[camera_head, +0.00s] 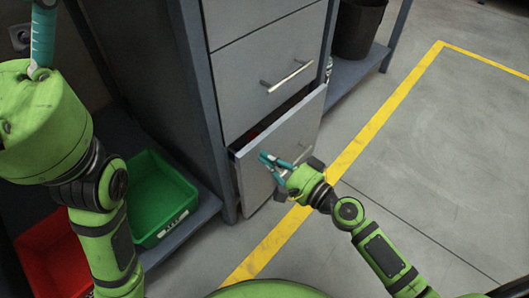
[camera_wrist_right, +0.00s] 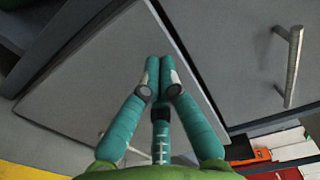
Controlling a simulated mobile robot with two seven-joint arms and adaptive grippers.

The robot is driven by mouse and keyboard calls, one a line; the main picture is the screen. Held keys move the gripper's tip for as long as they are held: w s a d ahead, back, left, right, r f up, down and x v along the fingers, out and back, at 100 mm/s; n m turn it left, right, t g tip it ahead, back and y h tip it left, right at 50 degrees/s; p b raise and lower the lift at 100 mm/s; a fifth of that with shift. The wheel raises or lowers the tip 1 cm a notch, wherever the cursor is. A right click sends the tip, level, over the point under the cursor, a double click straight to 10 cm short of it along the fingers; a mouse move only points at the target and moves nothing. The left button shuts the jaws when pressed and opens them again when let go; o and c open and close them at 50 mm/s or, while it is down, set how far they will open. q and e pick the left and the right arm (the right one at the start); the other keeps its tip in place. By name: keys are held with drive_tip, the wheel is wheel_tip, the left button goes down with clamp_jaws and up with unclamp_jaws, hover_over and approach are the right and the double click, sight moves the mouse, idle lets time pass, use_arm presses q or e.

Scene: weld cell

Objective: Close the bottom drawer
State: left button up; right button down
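The bottom drawer (camera_head: 252,182) of the grey cabinet stands partly open, with a dark gap and a bit of red visible behind its front. Its front panel also shows in the right wrist view (camera_wrist_right: 105,65). Its handle is mostly hidden behind my right gripper. My right gripper (camera_head: 266,165) is in front of this panel, close to it; I cannot tell whether it touches. In the right wrist view its teal fingers (camera_wrist_right: 159,64) are together, with nothing between them. My left gripper (camera_head: 43,35) points up at the top left, its tips cut off.
The drawer above, with a bar handle (camera_head: 288,77), is shut. A green bin (camera_head: 150,238) and a red bin (camera_head: 45,262) sit on a low shelf at left. A black bucket (camera_head: 357,28) stands at right. The floor beyond the yellow line (camera_head: 375,122) is clear.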

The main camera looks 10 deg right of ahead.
sight(255, 149)
drive_tip(key=shift+x, duration=0.8)
drive_tip(key=x, duration=0.5)
drive_tip(key=shift+w+r, duration=0.1)
